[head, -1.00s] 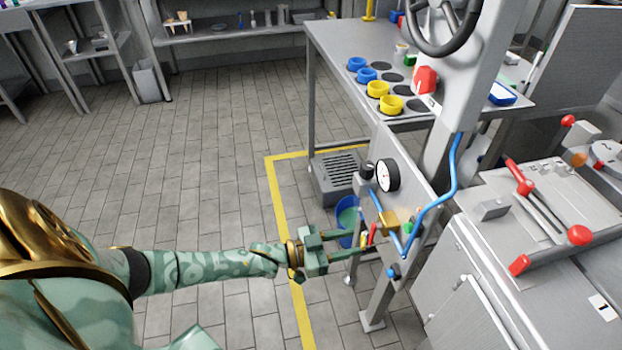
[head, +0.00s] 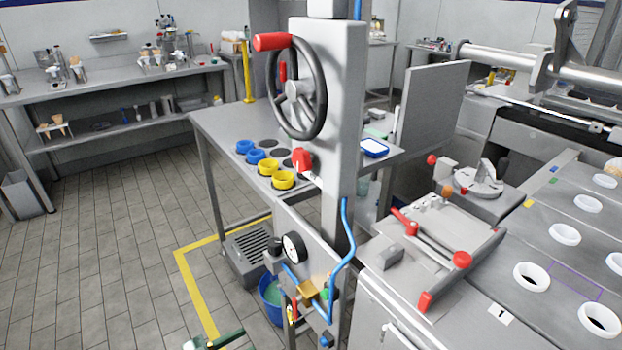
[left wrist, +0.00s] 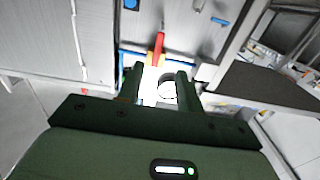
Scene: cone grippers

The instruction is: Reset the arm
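My left gripper (head: 220,341) shows only in part at the bottom edge of the head view, left of the valve panel. In the left wrist view the left gripper's two dark green fingers (left wrist: 160,76) stand apart, with no object clearly held between them. Beyond the fingertips a red lever (left wrist: 158,46) and a white round shape (left wrist: 167,88) show on the panel side. In the head view the panel carries a gauge (head: 293,247), a brass valve (head: 308,290) and a blue hose (head: 345,240). My right gripper is in neither view.
A column with a black handwheel (head: 322,105) rises above the panel. A blue bucket (head: 269,300) stands on the floor beside it. A steel counter with white-rimmed holes (head: 566,234) fills the right. Tiled floor (head: 100,230) at left is clear.

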